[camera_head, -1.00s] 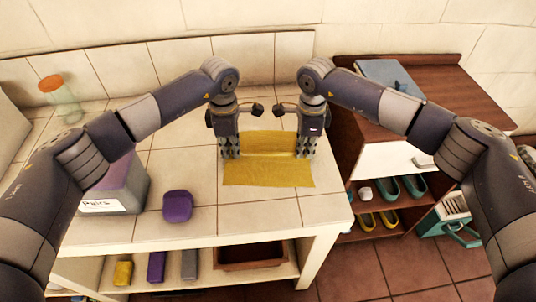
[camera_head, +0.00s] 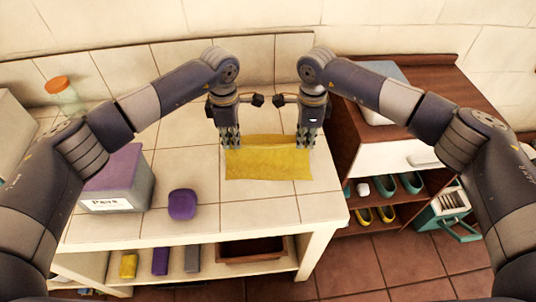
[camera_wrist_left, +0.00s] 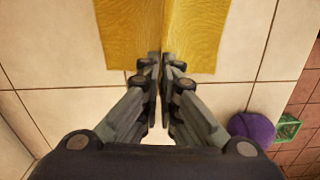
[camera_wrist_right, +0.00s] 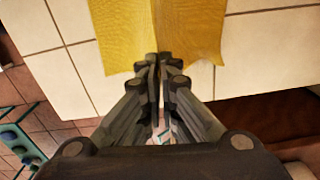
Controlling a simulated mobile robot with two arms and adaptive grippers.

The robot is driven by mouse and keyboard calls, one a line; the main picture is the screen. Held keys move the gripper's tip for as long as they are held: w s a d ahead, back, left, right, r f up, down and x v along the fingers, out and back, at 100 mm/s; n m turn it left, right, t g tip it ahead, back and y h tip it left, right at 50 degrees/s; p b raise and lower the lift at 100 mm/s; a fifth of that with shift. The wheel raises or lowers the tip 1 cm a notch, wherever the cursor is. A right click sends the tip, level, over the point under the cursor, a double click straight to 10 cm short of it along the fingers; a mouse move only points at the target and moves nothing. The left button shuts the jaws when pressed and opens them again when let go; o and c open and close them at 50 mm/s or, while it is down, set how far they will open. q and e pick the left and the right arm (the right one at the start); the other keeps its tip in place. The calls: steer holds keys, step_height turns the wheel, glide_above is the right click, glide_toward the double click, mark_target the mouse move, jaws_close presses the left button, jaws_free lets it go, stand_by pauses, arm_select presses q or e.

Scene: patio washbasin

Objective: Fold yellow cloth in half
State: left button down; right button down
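The yellow cloth (camera_head: 268,165) is on the white tiled counter, between my two grippers. Its front part lies flat and a middle strip stands raised between the fingers. My left gripper (camera_head: 230,142) points down at the cloth's left edge. In the left wrist view its fingers (camera_wrist_left: 161,62) are shut on the raised strip of the cloth (camera_wrist_left: 130,35). My right gripper (camera_head: 308,140) points down at the right edge. In the right wrist view its fingers (camera_wrist_right: 160,62) are shut on the same strip of the cloth (camera_wrist_right: 122,35). The cloth behind the raised strip is mostly hidden in the head view.
A purple rounded object (camera_head: 182,204) and a grey box with a purple lid (camera_head: 117,178) stand left of the cloth. A jar with an orange lid (camera_head: 62,95) is at the back left. A brown shelf unit (camera_head: 430,100) stands on the right. The counter before the cloth is clear.

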step_height(320, 180, up, 11)
steer(key=p, duration=1)
steer(key=shift+p, duration=0.35)
steer(key=shift+w+a+f+b, duration=0.1)
steer(key=shift+w+f+b, duration=0.05)
steer(key=shift+b, duration=0.2)
